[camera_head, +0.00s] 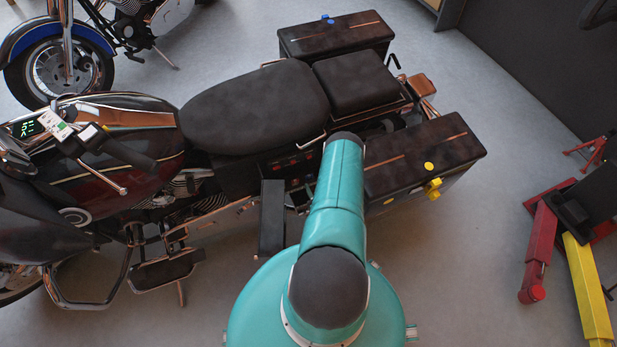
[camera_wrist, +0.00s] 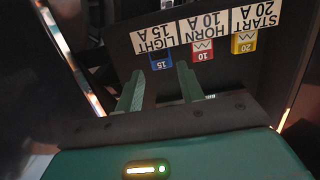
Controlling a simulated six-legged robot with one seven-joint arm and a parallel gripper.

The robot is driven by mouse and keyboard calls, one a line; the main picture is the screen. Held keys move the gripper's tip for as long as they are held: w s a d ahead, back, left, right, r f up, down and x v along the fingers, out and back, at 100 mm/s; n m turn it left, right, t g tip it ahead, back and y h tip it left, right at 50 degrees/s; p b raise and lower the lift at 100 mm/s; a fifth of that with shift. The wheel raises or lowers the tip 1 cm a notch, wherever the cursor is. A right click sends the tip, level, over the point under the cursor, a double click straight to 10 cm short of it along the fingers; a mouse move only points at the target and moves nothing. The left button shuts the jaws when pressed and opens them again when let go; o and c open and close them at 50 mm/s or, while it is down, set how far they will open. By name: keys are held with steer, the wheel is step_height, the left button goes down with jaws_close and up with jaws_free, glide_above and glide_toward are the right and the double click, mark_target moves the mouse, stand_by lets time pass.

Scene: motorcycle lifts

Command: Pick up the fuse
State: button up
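Three fuses sit in a row on a dark panel in the wrist view: a blue one marked 15 (camera_wrist: 161,61), a red one marked 10 (camera_wrist: 203,51) and a yellow one marked 20 (camera_wrist: 244,43). White labels beside them appear upside down: LIGHT 15 A (camera_wrist: 154,41), HORN 10 A (camera_wrist: 204,27) and START 20 A (camera_wrist: 254,15). My gripper (camera_wrist: 160,71) is open, its two green fingers apart and empty. The blue fuse shows in line with the gap, just beyond the fingertips; contact cannot be told. In the head view my arm hides the gripper.
A motorcycle with a dark seat (camera_head: 255,105) stands below my arm, with side cases (camera_head: 425,150) at its rear. A blue-fendered motorcycle (camera_head: 60,60) is at upper left. A red and yellow lift (camera_head: 585,265) stands right. Grey floor (camera_head: 480,270) is clear between.

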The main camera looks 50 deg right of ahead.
mark_target(309, 178)
steer(key=x, duration=0.5)
steer(key=shift+w+d, duration=0.1)
steer(key=shift+w, duration=0.3)
steer(key=shift+c, duration=0.5)
steer(key=c, duration=0.6)
